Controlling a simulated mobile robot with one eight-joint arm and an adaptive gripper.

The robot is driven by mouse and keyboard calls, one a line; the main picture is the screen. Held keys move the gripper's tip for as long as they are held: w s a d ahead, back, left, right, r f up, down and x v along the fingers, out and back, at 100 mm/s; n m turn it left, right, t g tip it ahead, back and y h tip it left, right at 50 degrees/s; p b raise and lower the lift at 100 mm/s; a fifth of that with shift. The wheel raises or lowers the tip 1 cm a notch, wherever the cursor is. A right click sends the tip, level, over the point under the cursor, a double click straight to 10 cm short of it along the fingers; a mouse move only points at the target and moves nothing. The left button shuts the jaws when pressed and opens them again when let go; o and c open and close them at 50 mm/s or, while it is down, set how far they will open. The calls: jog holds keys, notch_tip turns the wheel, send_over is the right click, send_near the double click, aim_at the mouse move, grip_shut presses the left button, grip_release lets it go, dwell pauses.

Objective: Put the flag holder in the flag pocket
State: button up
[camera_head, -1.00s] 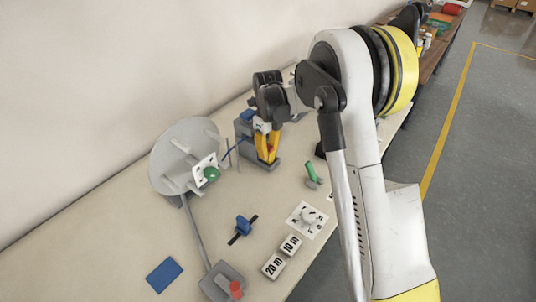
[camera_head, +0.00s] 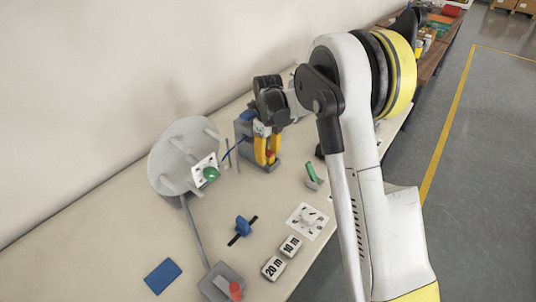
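My gripper (camera_head: 267,150) hangs below my black wrist at the back of the table, its yellow fingers pointing down. A small red part shows low between the fingers; I cannot tell whether they grip it. I cannot make out for sure which piece is the flag holder or which is the flag pocket.
A grey round disc (camera_head: 180,148) carries a white plate with a green knob (camera_head: 211,173). A blue-and-black part (camera_head: 243,226), a green-handled piece (camera_head: 312,174), a white dial plate (camera_head: 307,221), two labelled blocks (camera_head: 273,268), a blue rectangle (camera_head: 163,276) and a grey box (camera_head: 215,285) with a red knob lie nearer.

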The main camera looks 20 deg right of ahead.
aim_at(268, 154)
jog(key=s+r+n+t+p, duration=0.1)
jog(key=s+r+n+p, duration=0.15)
jog(key=r, duration=0.75)
jog(key=s+r+n+p, duration=0.2)
jog(key=s+r+n, duration=0.1)
jog(key=r, duration=0.6)
jog(key=s+r+n+t, duration=0.3)
jog(key=s+r+n, duration=0.3)
jog(key=s+n, duration=0.35)
jog(key=s+f+n+t, duration=0.3)
jog(key=s+n, duration=1)
jog(key=s, duration=0.1)
jog(key=shift+s+n, duration=0.4)
jog(key=shift+f, duration=0.15)
